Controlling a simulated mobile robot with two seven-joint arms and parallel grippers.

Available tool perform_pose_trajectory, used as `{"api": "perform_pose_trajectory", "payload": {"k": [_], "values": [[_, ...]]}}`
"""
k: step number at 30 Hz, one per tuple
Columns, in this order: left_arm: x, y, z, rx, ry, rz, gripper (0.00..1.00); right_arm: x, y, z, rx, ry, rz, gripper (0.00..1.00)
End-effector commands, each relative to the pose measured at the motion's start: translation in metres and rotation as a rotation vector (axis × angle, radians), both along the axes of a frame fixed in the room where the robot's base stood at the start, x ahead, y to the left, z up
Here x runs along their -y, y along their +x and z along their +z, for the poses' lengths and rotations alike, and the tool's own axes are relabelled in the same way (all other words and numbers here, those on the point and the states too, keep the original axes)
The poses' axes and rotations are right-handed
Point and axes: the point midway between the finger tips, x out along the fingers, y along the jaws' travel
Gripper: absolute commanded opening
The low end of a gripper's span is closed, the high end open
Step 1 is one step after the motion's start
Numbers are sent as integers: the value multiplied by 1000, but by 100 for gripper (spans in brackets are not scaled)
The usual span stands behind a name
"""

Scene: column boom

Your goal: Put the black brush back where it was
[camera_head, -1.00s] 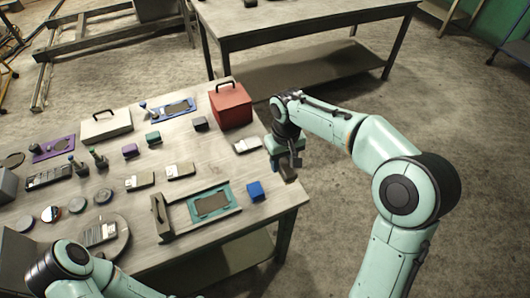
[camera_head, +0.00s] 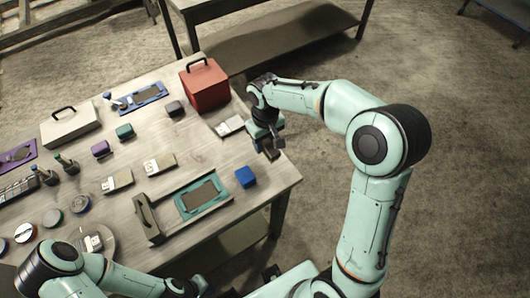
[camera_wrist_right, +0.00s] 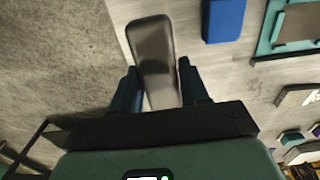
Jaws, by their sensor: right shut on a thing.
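My right gripper (camera_head: 268,148) is shut on a dark, elongated thing at the right edge of the workbench. It looks like the black brush (camera_wrist_right: 154,60); in the right wrist view it lies between the two fingers and sticks out beyond them. Its far end is rounded, and its near end is hidden by the gripper body. I cannot tell whether it touches the bench. A blue block (camera_head: 245,177) sits on the bench near the gripper; it also shows in the right wrist view (camera_wrist_right: 224,18).
The workbench (camera_head: 205,145) holds a red box (camera_head: 204,85), a pale handled case (camera_head: 70,125), a teal tray (camera_head: 202,197) in a wooden frame, a pale card-like item (camera_head: 229,126) and several small blocks and discs. Floor lies open beyond its right edge.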

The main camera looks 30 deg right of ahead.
Motion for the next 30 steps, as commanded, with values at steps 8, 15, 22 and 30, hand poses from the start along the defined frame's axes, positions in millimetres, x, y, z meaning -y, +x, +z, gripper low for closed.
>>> {"api": "perform_pose_trajectory", "payload": {"k": [8,15,22,30], "values": [[0,-2,-3,-2,0,-1,0,0,0,-29,-2,0,0,16],[0,-4,-6,-3,0,0,0,0,0,-60,0,0,-1,16],[0,-4,-6,-3,0,0,0,0,0,-61,2,0,-1,16],[0,-5,-8,-6,0,0,0,0,0,-64,1,0,0,70]]}}
